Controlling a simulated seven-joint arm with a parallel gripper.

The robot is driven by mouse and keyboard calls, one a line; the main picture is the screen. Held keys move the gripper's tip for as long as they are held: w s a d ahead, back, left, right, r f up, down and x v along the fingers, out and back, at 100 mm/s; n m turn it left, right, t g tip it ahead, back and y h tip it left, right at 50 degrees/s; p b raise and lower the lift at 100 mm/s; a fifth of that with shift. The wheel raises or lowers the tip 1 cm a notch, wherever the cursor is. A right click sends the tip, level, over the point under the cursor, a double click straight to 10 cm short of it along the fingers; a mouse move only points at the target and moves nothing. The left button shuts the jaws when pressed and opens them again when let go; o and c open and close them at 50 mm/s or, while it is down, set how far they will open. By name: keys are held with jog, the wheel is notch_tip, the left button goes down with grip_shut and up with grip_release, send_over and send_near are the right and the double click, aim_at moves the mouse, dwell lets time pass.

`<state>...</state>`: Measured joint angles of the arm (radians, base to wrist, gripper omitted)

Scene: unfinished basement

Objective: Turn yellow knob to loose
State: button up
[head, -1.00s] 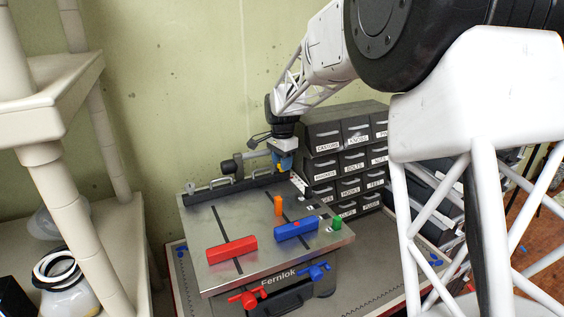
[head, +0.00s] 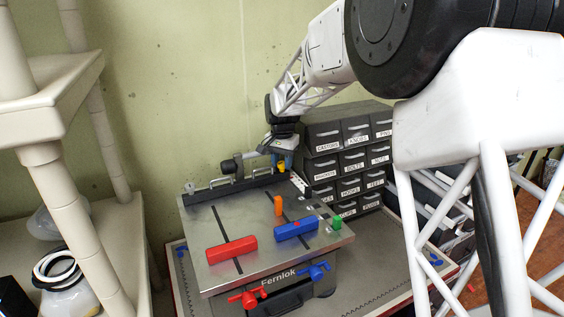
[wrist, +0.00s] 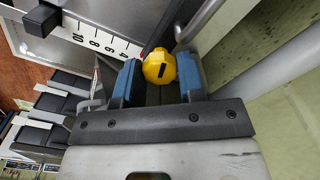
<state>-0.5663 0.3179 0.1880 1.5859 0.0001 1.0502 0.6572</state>
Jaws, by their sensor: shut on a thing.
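The yellow knob (wrist: 159,66) is a faceted knob with a short black mark on its face. In the wrist view it sits between the two blue-padded fingers of my gripper (wrist: 158,82), which is shut on it. In the head view my gripper (head: 283,160) points down at the back right corner of the metal-topped machine (head: 215,277), and a bit of the yellow knob (head: 281,169) shows among the fingers. The lower part of the knob and its mount are hidden.
A white scale with numbers (wrist: 100,38) lies beside the knob. The machine top carries a red block (head: 232,250), a blue block (head: 296,229), an orange peg (head: 278,206) and a green piece (head: 337,222). Labelled drawers (head: 350,160) stand close on the right; a wall is behind.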

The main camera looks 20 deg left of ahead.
aim_at(282, 163)
jog(key=shift+r+n, duration=0.1)
jog(key=shift+n, duration=0.3)
jog(key=o, duration=0.6)
jog(key=shift+o, duration=0.2)
jog(key=shift+r, duration=3.85)
